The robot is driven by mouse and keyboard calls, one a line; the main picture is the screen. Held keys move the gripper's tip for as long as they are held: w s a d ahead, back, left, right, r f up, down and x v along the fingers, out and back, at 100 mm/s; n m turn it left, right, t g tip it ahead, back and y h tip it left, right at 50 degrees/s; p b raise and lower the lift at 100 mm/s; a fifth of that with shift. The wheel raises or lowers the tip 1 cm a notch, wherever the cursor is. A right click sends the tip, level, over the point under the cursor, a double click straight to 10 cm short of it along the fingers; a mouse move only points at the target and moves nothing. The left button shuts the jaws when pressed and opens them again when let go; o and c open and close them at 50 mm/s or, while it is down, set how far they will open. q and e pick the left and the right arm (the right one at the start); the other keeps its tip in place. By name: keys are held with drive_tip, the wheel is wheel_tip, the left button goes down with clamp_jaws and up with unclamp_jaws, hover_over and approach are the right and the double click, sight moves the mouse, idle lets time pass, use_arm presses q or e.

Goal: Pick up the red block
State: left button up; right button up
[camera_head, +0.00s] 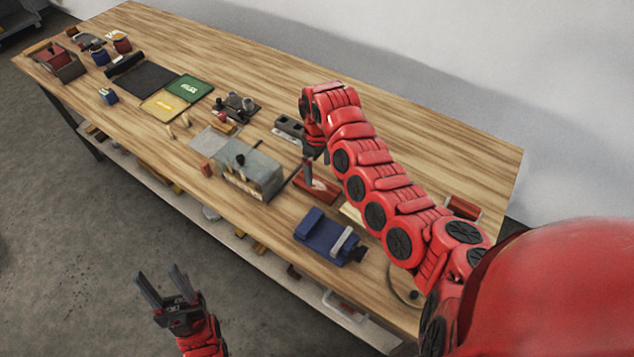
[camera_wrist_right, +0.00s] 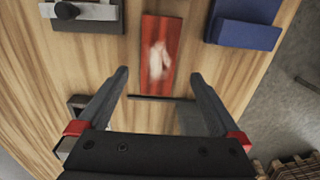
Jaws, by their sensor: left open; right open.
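A flat red block (camera_head: 329,194) with a pale mark on top lies on the wooden table, partly hidden by my right gripper in the head view. In the right wrist view the red block (camera_wrist_right: 152,28) lies lengthwise just beyond the fingertips, roughly centred between them. My right gripper (camera_head: 316,170) is open and empty above the table by the block; its two fingers also show in the wrist view (camera_wrist_right: 158,74). My left gripper (camera_head: 158,272) is open and empty, off the table's front edge over the floor.
A blue clamp-like tool (camera_head: 328,236) lies right of the block, and a grey metal box (camera_head: 249,172) stands to its left. A pale piece (camera_head: 351,213) lies close by. Trays and small tools fill the far left. The table's back strip is clear.

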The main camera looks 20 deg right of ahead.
sight(318, 185)
drive_tip(key=shift+s+f, duration=0.15)
drive_tip(key=shift+f, duration=0.6)
drive_tip(key=shift+f+p, duration=0.6)
drive_tip(key=f, duration=0.3)
drive_tip(key=shift+w+f+p, duration=0.2)
drive_tip(key=shift+f+p, duration=0.05)
drive_tip(key=shift+p, duration=0.15)
drive_tip(key=shift+d+f, duration=0.1)
drive_tip(key=shift+f, duration=0.35)
drive_tip(key=c, duration=1.4)
